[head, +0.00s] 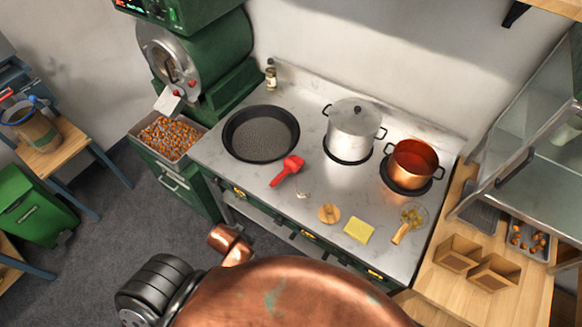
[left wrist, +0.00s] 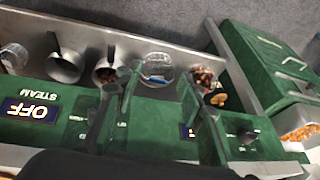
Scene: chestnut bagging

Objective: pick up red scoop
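The red scoop (head: 287,170) lies on the steel stove top in the head view, just right of and in front of the black pan. Its wider end points up and right, its narrow handle down and left. No gripper touches it. My left gripper (left wrist: 163,102) shows only in the left wrist view, its two dark fingers spread apart with nothing held. It is over a green counter with a steel rack, and the red scoop is not visible there. My right gripper is in neither view.
The black pan (head: 261,133), steel pot (head: 354,130) and copper pot (head: 412,163) stand behind the scoop. A wooden disc (head: 329,213) and yellow sponge (head: 359,230) lie in front. Chestnuts fill a bin (head: 168,138). The rack holds a clear container (left wrist: 157,68).

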